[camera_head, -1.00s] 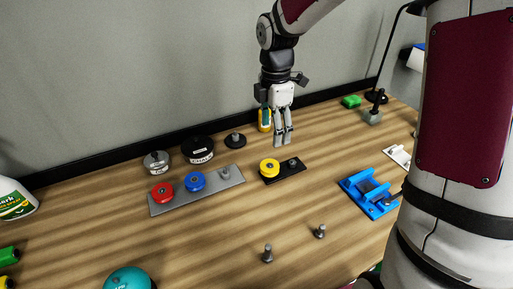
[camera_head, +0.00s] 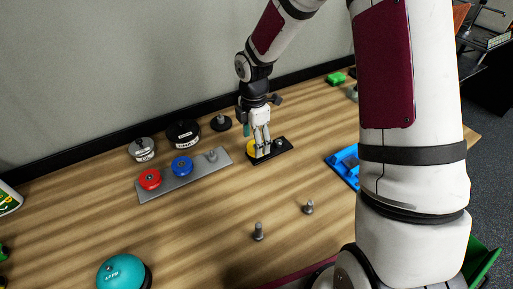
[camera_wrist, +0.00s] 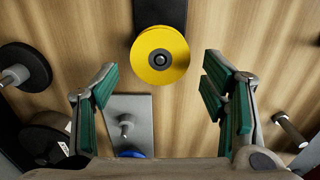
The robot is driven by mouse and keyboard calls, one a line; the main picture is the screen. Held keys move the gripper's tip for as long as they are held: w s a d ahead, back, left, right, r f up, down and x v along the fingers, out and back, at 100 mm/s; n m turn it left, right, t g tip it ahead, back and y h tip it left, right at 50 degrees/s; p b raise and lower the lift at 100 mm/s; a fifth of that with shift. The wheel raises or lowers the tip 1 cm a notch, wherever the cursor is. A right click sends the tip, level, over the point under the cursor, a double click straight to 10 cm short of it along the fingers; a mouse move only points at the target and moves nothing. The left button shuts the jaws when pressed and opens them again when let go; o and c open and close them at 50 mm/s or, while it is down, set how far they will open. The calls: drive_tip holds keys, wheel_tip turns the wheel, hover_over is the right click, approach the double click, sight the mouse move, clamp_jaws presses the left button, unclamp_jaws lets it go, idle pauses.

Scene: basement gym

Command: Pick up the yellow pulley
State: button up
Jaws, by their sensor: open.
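The yellow pulley (camera_wrist: 160,56) sits on a peg of the small black plate (camera_wrist: 151,8), seen from above in the wrist view. In the head view the yellow pulley (camera_head: 251,149) is partly hidden behind my gripper's fingers. My gripper (camera_head: 263,150) points down at the pulley, and the black plate (camera_head: 284,148) shows to its right. In the wrist view my gripper (camera_wrist: 162,90) is open, with green-padded fingers spread left and right. The pulley lies between and a little beyond the fingertips. No contact shows.
A grey plate (camera_head: 160,188) holds a red pulley (camera_head: 149,179), a blue pulley (camera_head: 182,166) and an empty peg. Black and grey weights (camera_head: 184,133) stand near the wall. Two bolts (camera_head: 258,232) stand in front. A blue fixture (camera_head: 343,160) is at right, a teal dome (camera_head: 122,272) front left.

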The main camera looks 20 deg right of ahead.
wheel_tip(320, 180, down, 2)
drive_tip(key=shift+f, duration=0.1)
drive_tip(key=c, duration=1.2)
drive_tip(key=shift+c, duration=0.2)
